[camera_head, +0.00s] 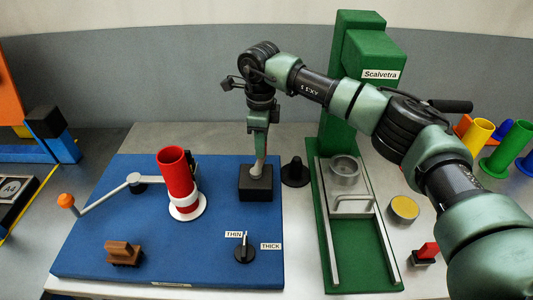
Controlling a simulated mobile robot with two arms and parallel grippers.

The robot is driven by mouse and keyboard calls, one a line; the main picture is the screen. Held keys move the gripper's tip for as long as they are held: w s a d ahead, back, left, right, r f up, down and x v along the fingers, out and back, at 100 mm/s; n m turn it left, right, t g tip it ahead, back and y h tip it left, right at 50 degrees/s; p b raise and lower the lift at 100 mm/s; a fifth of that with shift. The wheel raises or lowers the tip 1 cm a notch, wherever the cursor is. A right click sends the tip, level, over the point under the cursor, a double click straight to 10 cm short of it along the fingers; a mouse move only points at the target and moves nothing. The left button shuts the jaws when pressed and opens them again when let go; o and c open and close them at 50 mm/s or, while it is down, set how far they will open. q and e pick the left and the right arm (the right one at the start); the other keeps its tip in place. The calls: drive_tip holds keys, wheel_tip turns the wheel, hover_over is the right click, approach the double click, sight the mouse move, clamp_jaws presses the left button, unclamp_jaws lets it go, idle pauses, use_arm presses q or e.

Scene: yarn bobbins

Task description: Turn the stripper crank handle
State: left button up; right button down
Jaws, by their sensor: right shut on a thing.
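The crank handle is a grey arm (104,196) with an orange knob (66,201) at its lower left end. It runs up to a dark pivot (140,181) on the blue board (180,235). A red bobbin (176,172) stands tilted beside the pivot on a white disc (188,208). My right gripper (259,164) points down over a black block (256,188), well right of the crank. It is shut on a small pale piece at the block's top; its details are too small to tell. My left gripper is not in view.
A dial (244,249) marked THIN and THICK and a brown block (123,253) sit near the board's front. A black cone (295,172) and a green Scalvetra machine (355,115) stand to the right. Coloured bobbins (478,135) are at far right. Board space around the crank knob is clear.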

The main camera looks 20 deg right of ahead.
drive_tip(key=a+n+b, duration=0.1)
drive_tip(key=n, duration=0.2)
drive_tip(key=a+n+b, duration=0.1)
drive_tip(key=a+n, duration=0.1)
drive_tip(key=n, duration=0.2)
drive_tip(key=a+n+b, duration=0.1)
drive_tip(key=a+n, duration=0.1)
drive_tip(key=n, duration=0.2)
drive_tip(key=shift+w+a, duration=0.1)
drive_tip(key=shift+w, duration=0.05)
drive_tip(key=shift+s+a+n+b, duration=0.3)
drive_tip(key=shift+a+n, duration=0.1)
drive_tip(key=shift+n, duration=0.6)
drive_tip(key=shift+s+a+n+b, duration=0.25)
drive_tip(key=shift+a+n, duration=0.1)
drive_tip(key=shift+n, duration=0.65)
drive_tip(key=c, duration=1.2)
unclamp_jaws()
drive_tip(key=shift+r, duration=0.1)
